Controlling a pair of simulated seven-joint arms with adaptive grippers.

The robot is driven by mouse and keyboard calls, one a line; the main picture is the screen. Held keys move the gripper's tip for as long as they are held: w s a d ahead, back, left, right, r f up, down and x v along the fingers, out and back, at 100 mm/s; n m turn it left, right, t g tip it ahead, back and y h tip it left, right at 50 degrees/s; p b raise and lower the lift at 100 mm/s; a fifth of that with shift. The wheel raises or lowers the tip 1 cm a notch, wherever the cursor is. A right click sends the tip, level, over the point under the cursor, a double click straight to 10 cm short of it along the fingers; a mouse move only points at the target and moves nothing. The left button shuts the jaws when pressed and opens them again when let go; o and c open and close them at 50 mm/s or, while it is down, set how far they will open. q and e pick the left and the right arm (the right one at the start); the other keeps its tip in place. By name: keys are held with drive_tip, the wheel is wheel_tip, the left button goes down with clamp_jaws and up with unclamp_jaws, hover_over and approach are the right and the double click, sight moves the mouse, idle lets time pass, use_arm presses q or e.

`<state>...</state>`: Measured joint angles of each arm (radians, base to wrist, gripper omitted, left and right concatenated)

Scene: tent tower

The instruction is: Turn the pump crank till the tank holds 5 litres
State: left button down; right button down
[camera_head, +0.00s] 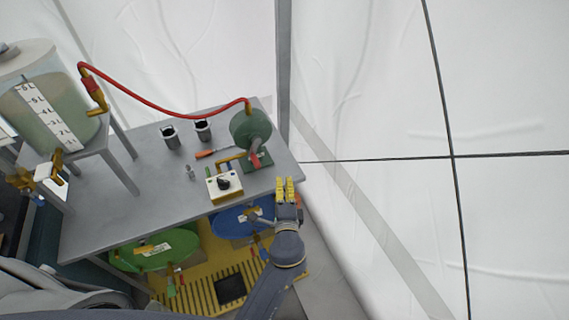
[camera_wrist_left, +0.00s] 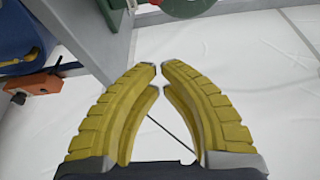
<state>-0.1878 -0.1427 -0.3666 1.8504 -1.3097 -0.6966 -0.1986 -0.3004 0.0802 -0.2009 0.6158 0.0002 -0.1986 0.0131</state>
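The green round pump (camera_head: 250,129) stands at the far right corner of the grey table; part of it shows at the top of the left wrist view (camera_wrist_left: 188,5). Its crank (camera_head: 255,160) has a red grip and sits low on its front side. A red hose (camera_head: 160,108) runs from the pump to the clear tank (camera_head: 60,98) at left. The tank has a litre scale (camera_head: 46,114) and a greenish content; I cannot tell its exact level. My left gripper (camera_head: 285,181) is off the table's right edge, near the pump, its tips almost together and empty (camera_wrist_left: 158,68).
On the table (camera_head: 110,220) are two dark cups (camera_head: 170,138) (camera_head: 203,131), an orange-handled tool (camera_head: 206,154) and a white box with a black knob (camera_head: 224,184). Below are green (camera_head: 155,250) and blue (camera_head: 238,222) containers. White tent walls and a grey pole (camera_head: 284,60) stand close by.

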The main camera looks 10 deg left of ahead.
use_arm(q)
drive_tip(key=x, duration=1)
drive_tip(key=shift+w+a, duration=0.1)
drive_tip(key=shift+a, duration=0.3)
drive_tip(key=shift+s+a, duration=0.85)
drive_tip(key=shift+a, duration=0.05)
drive_tip(key=shift+s+a+r, duration=0.1)
drive_tip(key=shift+s+a, duration=0.4)
drive_tip(key=shift+a, duration=0.2)
drive_tip(key=shift+m, duration=0.3)
